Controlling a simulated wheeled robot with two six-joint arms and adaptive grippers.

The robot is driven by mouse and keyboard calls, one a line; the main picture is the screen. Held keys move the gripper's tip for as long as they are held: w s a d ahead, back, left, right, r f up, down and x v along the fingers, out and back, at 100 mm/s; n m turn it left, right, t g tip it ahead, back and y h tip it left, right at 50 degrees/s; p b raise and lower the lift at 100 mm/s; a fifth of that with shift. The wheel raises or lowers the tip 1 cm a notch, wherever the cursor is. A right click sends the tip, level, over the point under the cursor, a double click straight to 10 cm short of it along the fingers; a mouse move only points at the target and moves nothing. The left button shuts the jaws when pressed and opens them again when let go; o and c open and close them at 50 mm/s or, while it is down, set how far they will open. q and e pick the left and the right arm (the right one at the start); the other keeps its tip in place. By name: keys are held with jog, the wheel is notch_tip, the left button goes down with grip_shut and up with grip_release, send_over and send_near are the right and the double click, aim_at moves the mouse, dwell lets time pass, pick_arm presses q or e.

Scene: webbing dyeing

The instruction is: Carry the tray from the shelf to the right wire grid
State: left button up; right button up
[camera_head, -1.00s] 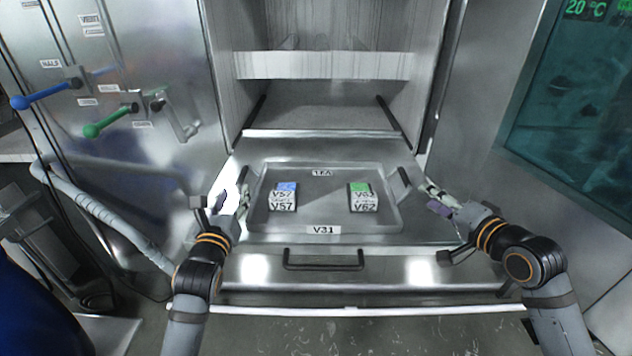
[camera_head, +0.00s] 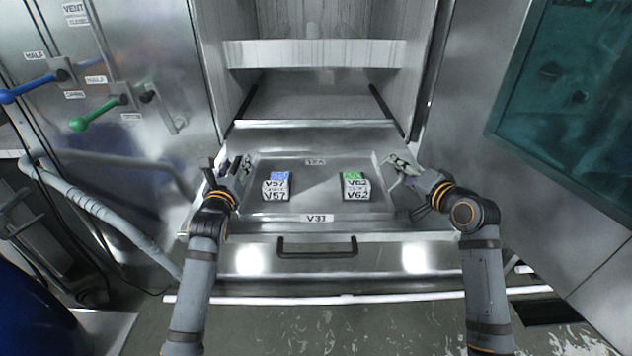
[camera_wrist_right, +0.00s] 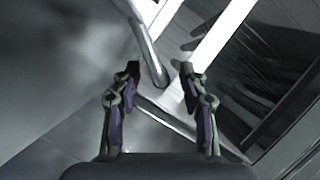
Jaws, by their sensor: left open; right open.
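The grey metal tray (camera_head: 318,198), labelled V31 at its front edge, lies flat on the steel shelf (camera_head: 300,133). It holds a blue-topped block V57 (camera_head: 276,188) and a green-topped block V62 (camera_head: 355,188). My left gripper (camera_head: 236,168) is open at the tray's left side, and my right gripper (camera_head: 402,166) is open at its right side. The tray's side handles are largely hidden by the grippers. In the right wrist view, a metal bar (camera_wrist_right: 148,52) lies ahead of and between my open fingers (camera_wrist_right: 160,85). No wire grid can be made out.
A dark drawer handle (camera_head: 317,251) sits on the front below the shelf. Blue (camera_head: 25,89) and green (camera_head: 93,116) levers stick out at the left. A teal window (camera_head: 570,100) is at the right. The cabinet opening lies behind the tray.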

pick_arm(q)
jog(key=shift+w, duration=0.65)
pick_arm(e)
jog(key=shift+w+a+f, duration=0.15)
jog(key=shift+w+a, duration=0.1)
jog(key=shift+w, duration=0.4)
pick_arm(q)
jog(key=shift+c, duration=0.6)
pick_arm(e)
jog(key=shift+s, duration=0.1)
jog(key=shift+c, duration=0.6)
pick_arm(q)
grip_shut()
pick_arm(e)
grip_shut()
